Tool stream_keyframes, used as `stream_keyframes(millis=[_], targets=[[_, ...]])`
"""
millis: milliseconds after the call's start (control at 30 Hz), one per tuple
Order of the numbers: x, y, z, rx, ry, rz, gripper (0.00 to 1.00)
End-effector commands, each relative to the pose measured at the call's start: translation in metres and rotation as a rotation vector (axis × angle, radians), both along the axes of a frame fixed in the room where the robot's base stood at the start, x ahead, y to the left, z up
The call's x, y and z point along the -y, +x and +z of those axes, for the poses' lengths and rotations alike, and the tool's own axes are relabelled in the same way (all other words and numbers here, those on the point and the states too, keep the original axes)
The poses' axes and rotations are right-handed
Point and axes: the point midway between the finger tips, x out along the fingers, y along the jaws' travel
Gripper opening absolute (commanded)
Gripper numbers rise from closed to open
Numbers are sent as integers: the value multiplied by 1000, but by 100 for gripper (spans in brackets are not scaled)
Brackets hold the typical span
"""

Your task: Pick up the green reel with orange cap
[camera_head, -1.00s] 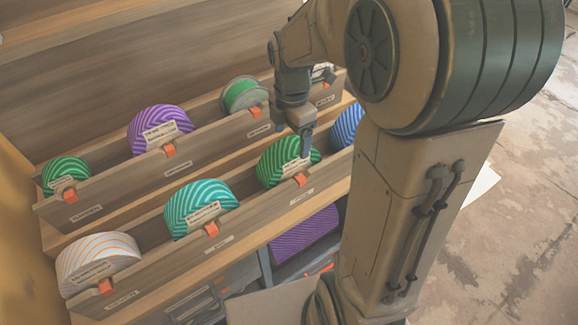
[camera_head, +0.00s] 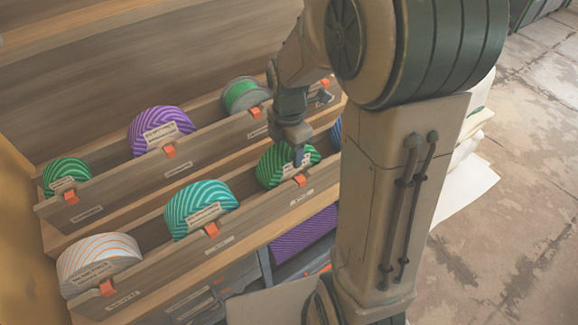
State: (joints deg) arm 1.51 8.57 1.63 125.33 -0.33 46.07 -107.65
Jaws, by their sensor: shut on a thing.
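A green striped reel (camera_head: 273,166) with a white label sits in the front trough, right of a teal one. My gripper (camera_head: 299,158) is at its upper right edge, shut on it, though the fingertips are small and partly hard to make out. An orange tab (camera_head: 299,180) shows on the trough edge just in front of this reel; I cannot tell a separate cap on it. Another green striped reel (camera_head: 66,174) is at the left of the back trough. A grey-rimmed reel with a green middle (camera_head: 243,95) lies at the back right.
A teal reel (camera_head: 199,207) and a white reel with orange lines (camera_head: 98,264) share the front trough (camera_head: 218,246). A purple reel (camera_head: 159,127) stands in the back trough. A blue reel (camera_head: 336,134) is mostly hidden by my arm. White sheets (camera_head: 468,185) lie at the right.

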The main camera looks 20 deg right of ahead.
Motion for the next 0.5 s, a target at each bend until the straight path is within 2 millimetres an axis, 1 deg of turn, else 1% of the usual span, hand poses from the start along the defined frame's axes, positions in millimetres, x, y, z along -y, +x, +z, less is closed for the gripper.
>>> stream_keyframes(millis=[267,367,500], targets=[[0,1,5,5,0,0,0],[0,2,11,5,0,0,0],[0,2,27,7,0,-1,0]])
